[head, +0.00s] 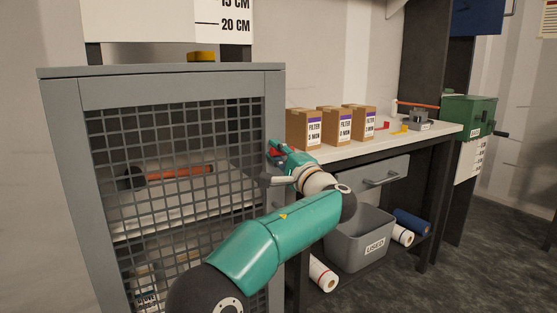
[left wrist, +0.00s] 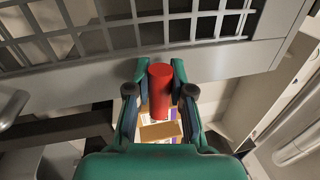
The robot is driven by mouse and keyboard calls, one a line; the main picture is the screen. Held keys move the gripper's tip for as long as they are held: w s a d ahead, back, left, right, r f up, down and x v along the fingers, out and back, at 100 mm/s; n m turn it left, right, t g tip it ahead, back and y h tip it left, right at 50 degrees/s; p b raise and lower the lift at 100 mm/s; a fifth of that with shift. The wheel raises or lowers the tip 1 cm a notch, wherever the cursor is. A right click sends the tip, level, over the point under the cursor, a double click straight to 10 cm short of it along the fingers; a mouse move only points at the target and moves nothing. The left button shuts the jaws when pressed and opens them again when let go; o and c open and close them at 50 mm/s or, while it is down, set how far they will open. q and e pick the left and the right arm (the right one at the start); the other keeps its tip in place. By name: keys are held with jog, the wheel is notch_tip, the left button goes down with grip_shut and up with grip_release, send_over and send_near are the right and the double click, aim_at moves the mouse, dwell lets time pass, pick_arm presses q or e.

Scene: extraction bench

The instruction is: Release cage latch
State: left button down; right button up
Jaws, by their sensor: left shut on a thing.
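The grey cage (head: 62,180) with a mesh door (head: 180,130) stands at the left of the head view. Its door looks closed. A red cylindrical latch handle (left wrist: 160,88) sits by the cage edge in the left wrist view. My left gripper (head: 275,151) is at the right side of the cage front. Its fingers (left wrist: 160,92) are shut on the red handle, one on each side. In the head view the gripper mostly hides the handle. A hammer with an orange handle (head: 185,172) lies on a shelf inside the cage. My right gripper is not in view.
Three filter boxes (head: 337,125) stand on the white bench (head: 415,140) right of the cage. A drawer handle (head: 381,178) juts out below. A grey bin (head: 358,240) and several rolls (head: 323,275) sit underneath. A green box with a crank (head: 468,115) is at the bench's right end.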

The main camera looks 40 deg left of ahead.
pick_arm(q)
jog(key=shift+a+f+n+g+b, duration=0.15)
jog(key=shift+f+n+g+b, duration=0.2)
jog(key=shift+n, duration=0.35)
jog(key=shift+s, duration=0.1)
jog(key=c, duration=1)
grip_release()
jog(key=shift+a, duration=0.1)
jog(key=shift+r, duration=0.1)
jog(key=shift+d, duration=0.2)
jog(key=shift+d, duration=0.2)
jog(key=v, duration=1.1)
jog(key=shift+s+d+f, duration=0.1)
jog(key=shift+s+f, duration=0.05)
jog(key=shift+f, duration=0.2)
